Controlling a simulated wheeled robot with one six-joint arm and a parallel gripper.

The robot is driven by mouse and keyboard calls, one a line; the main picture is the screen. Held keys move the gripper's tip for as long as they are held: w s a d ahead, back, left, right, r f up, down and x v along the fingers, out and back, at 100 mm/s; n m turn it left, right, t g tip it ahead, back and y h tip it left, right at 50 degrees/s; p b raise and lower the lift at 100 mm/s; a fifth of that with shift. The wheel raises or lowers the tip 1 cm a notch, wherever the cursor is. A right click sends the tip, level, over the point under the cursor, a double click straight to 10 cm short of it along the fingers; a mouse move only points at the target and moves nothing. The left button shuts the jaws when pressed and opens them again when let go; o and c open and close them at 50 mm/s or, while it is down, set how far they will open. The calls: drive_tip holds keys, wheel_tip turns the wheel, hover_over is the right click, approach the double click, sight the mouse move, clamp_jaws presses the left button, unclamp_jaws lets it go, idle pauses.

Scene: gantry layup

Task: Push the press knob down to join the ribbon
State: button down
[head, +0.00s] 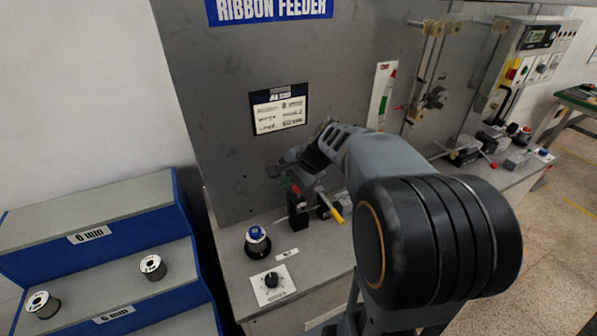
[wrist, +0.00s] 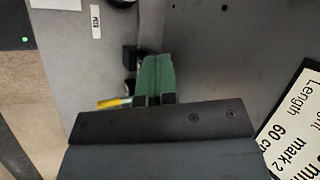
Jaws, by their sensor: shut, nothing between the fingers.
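A black press block (head: 298,214) stands on the grey bench against the panel. A small red part (head: 296,190) shows at its top and may be the press knob. A yellow-tipped handle (head: 337,215) sticks out to its right; it also shows in the wrist view (wrist: 108,103). My gripper (head: 285,183) is above the block, close to the red part; I cannot tell whether they touch. In the wrist view my green fingers (wrist: 156,62) are shut together and empty. They hide the knob there; only a dark piece of the block (wrist: 131,58) shows beside them.
The upright panel is close behind my gripper and carries a label card (head: 279,112). Spools (head: 153,267) sit on blue steps at left.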

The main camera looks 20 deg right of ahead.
sight(294, 186)
drive_tip(key=w+d+r+m+t+y+p, duration=0.1)
drive_tip(key=w+d+r+m+t+p, duration=0.1)
drive_tip(key=w+d+m, duration=0.3)
drive_tip(key=shift+w+d+r+m, duration=0.3)
drive_tip(key=shift+w+r, duration=0.1)
drive_tip(key=shift+r, duration=0.45)
wheel_tip(294, 186, down, 9)
drive_tip(key=b, duration=0.7)
drive_tip(key=shift+r, duration=0.1)
idle(1.4)
drive_tip(key=shift+f+b, duration=0.3)
drive_tip(key=shift+f, duration=0.1)
drive_tip(key=shift+s+f+b, duration=0.1)
drive_tip(key=shift+f+b, duration=0.7)
drive_tip(key=shift+f, duration=0.2)
idle(0.8)
drive_tip(key=shift+r, duration=0.15)
drive_tip(key=shift+r+p, duration=1.15)
drive_tip(key=shift+r, duration=0.1)
